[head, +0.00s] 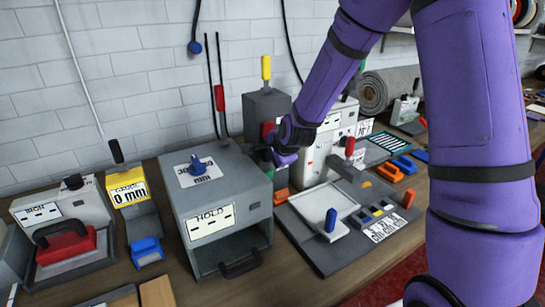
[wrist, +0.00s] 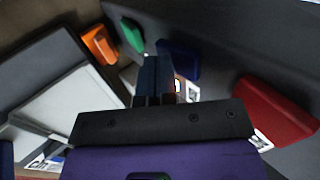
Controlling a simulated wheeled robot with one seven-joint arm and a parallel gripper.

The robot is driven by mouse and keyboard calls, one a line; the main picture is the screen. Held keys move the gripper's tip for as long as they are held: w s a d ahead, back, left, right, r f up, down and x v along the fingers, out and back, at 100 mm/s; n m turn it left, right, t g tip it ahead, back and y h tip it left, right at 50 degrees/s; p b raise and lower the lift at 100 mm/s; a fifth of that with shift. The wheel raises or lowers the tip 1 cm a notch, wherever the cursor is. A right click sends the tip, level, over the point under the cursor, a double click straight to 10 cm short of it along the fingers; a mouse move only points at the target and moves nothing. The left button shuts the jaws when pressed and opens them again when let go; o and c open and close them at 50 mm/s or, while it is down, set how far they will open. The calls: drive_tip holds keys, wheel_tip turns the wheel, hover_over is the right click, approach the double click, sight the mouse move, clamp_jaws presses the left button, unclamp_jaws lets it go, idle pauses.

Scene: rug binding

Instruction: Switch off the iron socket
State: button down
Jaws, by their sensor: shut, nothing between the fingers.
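The iron socket (head: 62,205) is a pale box with an "IRON" label and a slotted plate, at the far left of the head view. A black knob or switch (head: 73,182) sits on its top; its on or off position is not clear. A red iron (head: 66,244) with a dark handle rests on a grey stand in front of it. My gripper (head: 266,155) is well to the right of the socket, beside the dark grey box behind the "HOLD" box. In the wrist view its dark fingers (wrist: 155,80) are together and empty. The socket is not visible there.
Between gripper and socket stand the grey "HOLD" box (head: 213,205) with a blue knob and a yellow "0 mm" device (head: 128,190). A grey board (head: 320,245) with a white tray lies at right. The wrist view shows orange (wrist: 100,44), green, blue and red (wrist: 273,108) pieces.

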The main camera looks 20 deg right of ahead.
drive_tip(key=shift+w+f, duration=0.1)
drive_tip(key=shift+w, duration=0.15)
idle(0.3)
drive_tip(key=shift+w+a+r, duration=0.1)
drive_tip(key=shift+w+r, duration=0.05)
drive_tip(key=shift+r, duration=0.8)
